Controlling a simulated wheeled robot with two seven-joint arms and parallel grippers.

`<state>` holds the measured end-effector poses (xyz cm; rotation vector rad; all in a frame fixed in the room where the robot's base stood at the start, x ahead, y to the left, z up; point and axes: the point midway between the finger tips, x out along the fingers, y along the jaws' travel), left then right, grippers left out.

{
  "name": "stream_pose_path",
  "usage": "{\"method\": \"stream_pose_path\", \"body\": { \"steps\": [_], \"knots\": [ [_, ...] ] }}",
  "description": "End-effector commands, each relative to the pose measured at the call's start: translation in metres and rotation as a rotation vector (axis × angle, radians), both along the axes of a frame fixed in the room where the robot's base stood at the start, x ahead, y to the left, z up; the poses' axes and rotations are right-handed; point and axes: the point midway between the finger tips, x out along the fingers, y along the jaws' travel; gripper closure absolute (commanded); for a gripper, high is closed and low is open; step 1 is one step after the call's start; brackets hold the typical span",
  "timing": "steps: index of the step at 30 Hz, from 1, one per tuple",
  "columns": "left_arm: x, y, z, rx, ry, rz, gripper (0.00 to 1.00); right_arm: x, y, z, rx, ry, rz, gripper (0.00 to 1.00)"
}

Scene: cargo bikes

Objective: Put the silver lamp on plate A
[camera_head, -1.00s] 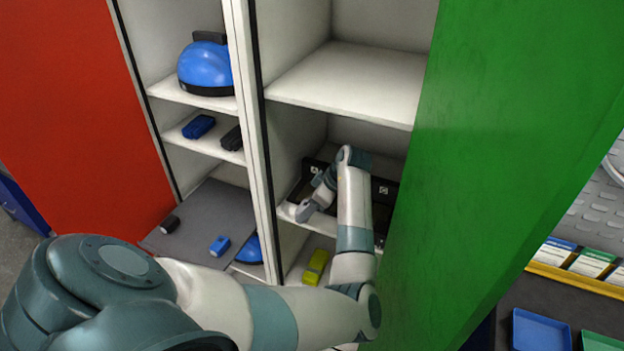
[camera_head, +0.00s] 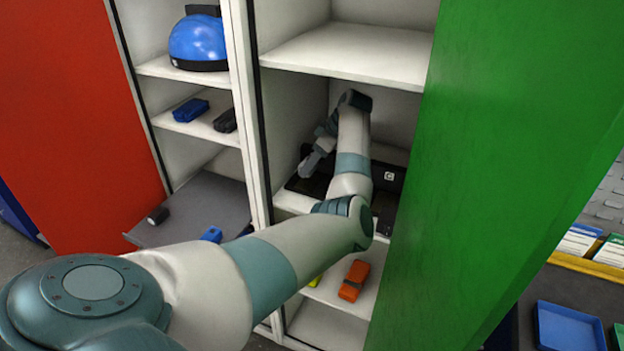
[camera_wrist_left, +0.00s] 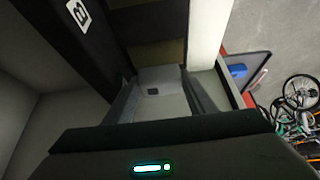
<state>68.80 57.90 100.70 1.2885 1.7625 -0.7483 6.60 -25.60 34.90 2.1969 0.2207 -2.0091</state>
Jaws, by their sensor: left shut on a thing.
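My left gripper (camera_head: 324,146) is inside the right-hand cabinet, in the compartment under the upper shelf. It is shut on a grey-silver object, which looks like the silver lamp (camera_head: 309,165), and holds it above or at the black holder on the shelf. In the left wrist view the silver lamp (camera_wrist_left: 162,92) sits between the dark fingers. The black holder (camera_head: 388,199) carries a label that looks like C; the left wrist view shows another label (camera_wrist_left: 78,13), apparently B. I cannot make out plate A. My right gripper is not in view.
A white upper shelf (camera_head: 350,52) lies above my arm, and a green door (camera_head: 500,150) bounds the right. A white divider (camera_head: 247,110) stands on the left. An orange object (camera_head: 354,280) lies on the shelf below. The left cabinet holds a blue helmet (camera_head: 198,40).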

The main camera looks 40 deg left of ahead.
Motion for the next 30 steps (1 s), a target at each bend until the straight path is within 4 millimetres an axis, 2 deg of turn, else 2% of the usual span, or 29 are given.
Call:
{"method": "stream_pose_path", "body": {
  "steps": [11, 22, 30],
  "knots": [
    [0.001, 0.001, 0.000, 0.001, 0.001, -0.001, 0.73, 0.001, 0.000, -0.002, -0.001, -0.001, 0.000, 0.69],
    [0.001, 0.001, -0.032, 0.001, 0.000, -0.001, 0.73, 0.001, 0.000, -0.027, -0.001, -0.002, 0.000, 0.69],
    [0.001, 0.001, -0.034, 0.001, 0.000, -0.001, 0.73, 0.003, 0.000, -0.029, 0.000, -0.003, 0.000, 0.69]
  ]
}}
